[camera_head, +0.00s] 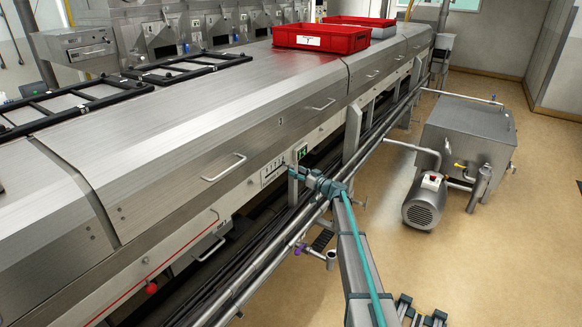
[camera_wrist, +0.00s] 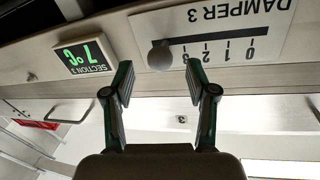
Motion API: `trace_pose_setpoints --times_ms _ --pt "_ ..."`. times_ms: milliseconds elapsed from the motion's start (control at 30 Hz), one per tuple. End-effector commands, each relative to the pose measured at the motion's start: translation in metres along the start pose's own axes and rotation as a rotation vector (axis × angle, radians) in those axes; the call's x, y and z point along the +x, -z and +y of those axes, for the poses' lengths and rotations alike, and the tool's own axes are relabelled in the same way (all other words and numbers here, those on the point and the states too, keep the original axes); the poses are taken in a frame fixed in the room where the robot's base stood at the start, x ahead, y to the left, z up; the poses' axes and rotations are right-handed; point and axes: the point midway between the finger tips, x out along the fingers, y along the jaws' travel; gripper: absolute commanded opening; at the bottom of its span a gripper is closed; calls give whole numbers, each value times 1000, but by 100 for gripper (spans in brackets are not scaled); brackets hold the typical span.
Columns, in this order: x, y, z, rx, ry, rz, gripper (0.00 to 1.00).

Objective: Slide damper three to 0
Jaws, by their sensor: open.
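The DAMPER 3 scale plate (camera_wrist: 215,32) appears upside down in the wrist view, with marks 0, 1, 2 and 3 running from right to left. A round grey knob (camera_wrist: 160,55) sits left of the 3 mark, at the end of the scale away from 0. My gripper (camera_wrist: 158,75) is open. Its two fingers stand either side of the knob in the picture, with nothing held; I cannot tell the depth between them. In the head view my gripper (camera_head: 298,173) is close to the hood's side, by the scale plate (camera_head: 272,173). The knob is not discernible there.
A green section 3 display (camera_wrist: 85,58) is beside the plate. The hood panel above has a handle (camera_head: 224,167). A long rail (camera_head: 262,262) runs along the hood below. Red crates (camera_head: 320,39) stand on top. A steel tank (camera_head: 466,130) and motor (camera_head: 424,203) stand right.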

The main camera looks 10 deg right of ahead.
Motion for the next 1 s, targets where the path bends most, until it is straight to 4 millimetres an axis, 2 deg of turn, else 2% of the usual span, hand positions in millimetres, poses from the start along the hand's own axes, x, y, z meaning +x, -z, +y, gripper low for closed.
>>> trace_pose_setpoints --times_ms 33,233,367,633,900,967,1000 --pt "13 3 1 0 1 0 57" --pt "39 2 1 0 1 0 57" --pt "46 1 0 0 0 0 57" --pt "46 0 0 0 -1 0 55" --pt "46 0 0 0 0 0 10" --pt "46 0 0 0 0 0 0" --pt "46 0 0 0 0 0 0"
